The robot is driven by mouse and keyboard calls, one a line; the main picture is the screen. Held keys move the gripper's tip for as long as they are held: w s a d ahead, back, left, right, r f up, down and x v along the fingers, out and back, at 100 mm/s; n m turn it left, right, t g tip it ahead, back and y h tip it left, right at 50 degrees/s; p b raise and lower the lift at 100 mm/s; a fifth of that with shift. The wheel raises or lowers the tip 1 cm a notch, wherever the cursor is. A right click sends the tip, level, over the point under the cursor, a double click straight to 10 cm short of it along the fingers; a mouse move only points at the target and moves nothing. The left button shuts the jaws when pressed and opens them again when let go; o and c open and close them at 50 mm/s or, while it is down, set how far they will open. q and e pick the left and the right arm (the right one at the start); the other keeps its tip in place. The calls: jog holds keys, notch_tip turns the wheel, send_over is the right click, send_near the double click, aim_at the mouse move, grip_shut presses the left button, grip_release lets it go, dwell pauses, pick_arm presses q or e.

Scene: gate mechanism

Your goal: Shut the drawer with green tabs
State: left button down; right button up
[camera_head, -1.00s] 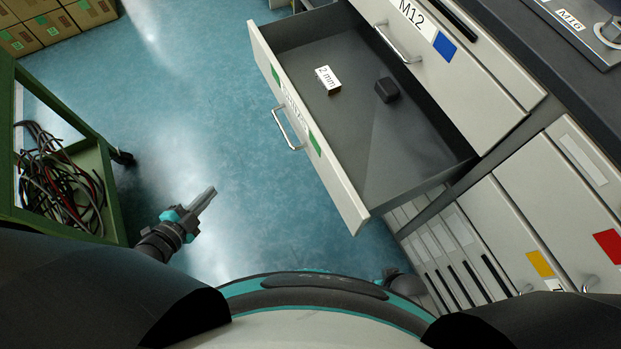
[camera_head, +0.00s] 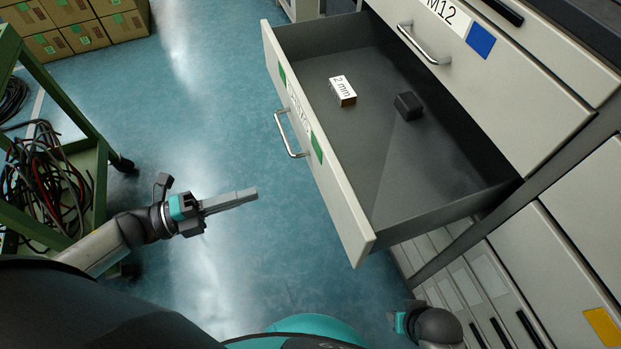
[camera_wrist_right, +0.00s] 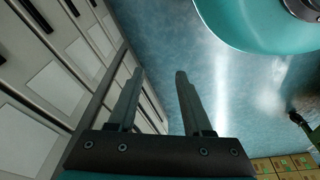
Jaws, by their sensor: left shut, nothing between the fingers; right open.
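The drawer with green tabs (camera_head: 335,185) stands pulled out from the cabinet in the head view, its front facing left, with a metal handle (camera_head: 287,135) between the two green tabs. Inside it lie a white-topped box marked 2 mm (camera_head: 343,91) and a small black block (camera_head: 408,106). My left gripper (camera_head: 256,194) is shut and empty, left of the drawer front and below the handle in the picture, apart from both. In the right wrist view my right gripper (camera_wrist_right: 160,75) is open with nothing between its fingers, beside lower cabinet fronts.
The closed drawer with a blue tab (camera_head: 470,50) sits above the open one. A green cart (camera_head: 85,170) with cables stands at the left. Cardboard boxes (camera_head: 75,30) are stacked at the top left. Blue floor (camera_head: 220,90) is clear between cart and drawer.

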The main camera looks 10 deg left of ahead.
pick_arm(q)
jog(key=b, duration=0.2)
send_near(323, 173)
jog(key=x, duration=0.5)
jog(key=shift+d+r, duration=0.25)
jog(key=shift+w+d, duration=0.45)
jog(key=shift+d, duration=0.15)
pick_arm(e)
jog(key=shift+t, duration=0.4)
jog(key=shift+w+a+r, duration=0.1)
jog(key=shift+w+r, duration=0.3)
jog(key=shift+r, duration=0.35)
jog(key=shift+w+a+r, duration=0.1)
jog(key=shift+w+r, duration=0.35)
jog(key=shift+r, duration=0.35)
jog(key=shift+w+r, duration=0.4)
jog(key=shift+r, duration=0.35)
